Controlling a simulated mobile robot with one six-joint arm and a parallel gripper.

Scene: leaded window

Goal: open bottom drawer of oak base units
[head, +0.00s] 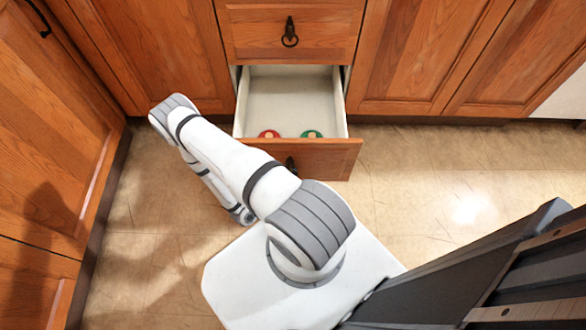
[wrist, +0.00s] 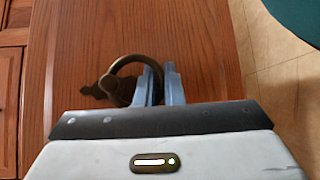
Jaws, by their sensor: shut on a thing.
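The bottom drawer (head: 318,158) of the oak base units is pulled well out, and its pale interior shows in the head view. A red round item (head: 268,134) and a green round item (head: 312,134) lie inside near its front. In the wrist view the wooden drawer front (wrist: 190,50) fills most of the picture, with a dark ring handle (wrist: 122,70) on it. My gripper (wrist: 158,82) is shut on the ring handle, with its blue-grey fingers at the ring's right side. In the head view my arm hides the gripper and part of the drawer front.
A shut drawer (head: 245,40) with a ring handle is above the open one. Shut oak doors (head: 425,50) stand to the right, and more oak units (head: 45,130) run along the left. The tiled floor (head: 460,180) to the right of the drawer is clear.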

